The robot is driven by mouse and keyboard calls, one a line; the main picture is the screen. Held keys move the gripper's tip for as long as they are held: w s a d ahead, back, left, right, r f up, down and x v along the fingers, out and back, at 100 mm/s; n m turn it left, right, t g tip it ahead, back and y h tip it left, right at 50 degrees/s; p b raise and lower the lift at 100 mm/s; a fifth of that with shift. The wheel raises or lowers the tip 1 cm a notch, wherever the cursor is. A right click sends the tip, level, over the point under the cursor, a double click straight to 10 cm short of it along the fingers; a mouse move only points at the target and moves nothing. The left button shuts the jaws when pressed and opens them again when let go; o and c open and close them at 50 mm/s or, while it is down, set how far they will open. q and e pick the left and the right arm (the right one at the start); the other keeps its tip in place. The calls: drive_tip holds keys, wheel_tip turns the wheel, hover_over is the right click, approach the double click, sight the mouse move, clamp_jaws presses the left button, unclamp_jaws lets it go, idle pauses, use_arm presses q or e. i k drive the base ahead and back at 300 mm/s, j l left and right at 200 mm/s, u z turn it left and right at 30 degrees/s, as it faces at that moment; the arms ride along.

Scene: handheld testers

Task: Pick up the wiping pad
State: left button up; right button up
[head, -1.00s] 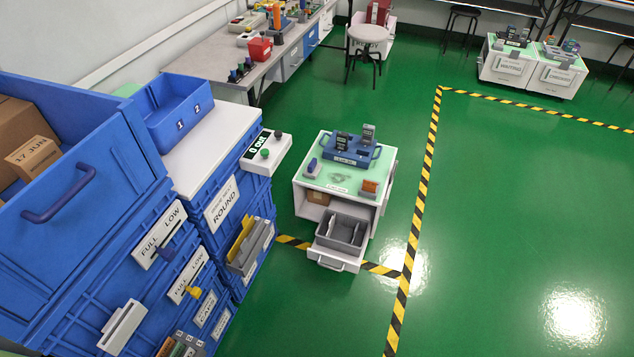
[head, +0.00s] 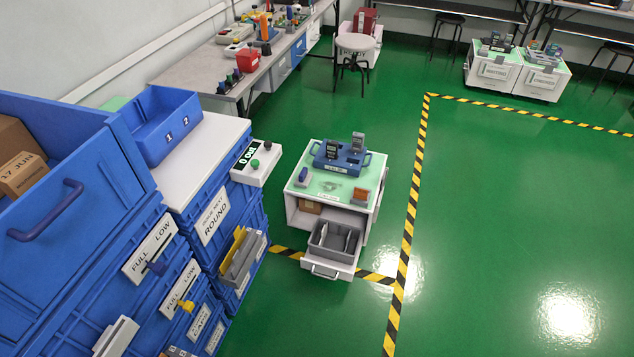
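No thing in view can be named as the wiping pad for certain. On the mint-green top of the small white cart (head: 299,215) lie a small orange-brown block (head: 360,196) at the front right and a small blue-purple item (head: 302,177) at the left; either is too small to identify. A blue tray with handles (head: 341,158) holds two upright grey handheld testers (head: 358,143) at the back of the cart top. Neither of my grippers is in view.
The cart's front drawer (head: 325,270) is pulled out, with a grey divided insert. Blue crates (head: 90,215) and a blue bin (head: 168,133) stand at the left. A workbench (head: 190,72) and stool (head: 357,42) are behind. Green floor (head: 490,230) right of the striped tape is clear.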

sight(302, 180)
drive_tip(key=i+l+u, duration=0.1)
drive_tip(key=i+l, duration=0.15)
drive_tip(key=i+l+u, duration=0.1)
drive_tip(key=l, duration=0.35)
drive_tip(key=i+l+u, duration=0.1)
drive_tip(key=i+l, duration=0.2)
drive_tip(key=i+l+u, duration=0.1)
drive_tip(key=l, duration=0.35)
drive_tip(key=i+l+u, duration=0.1)
drive_tip(key=i+l, duration=0.2)
drive_tip(key=l, duration=0.1)
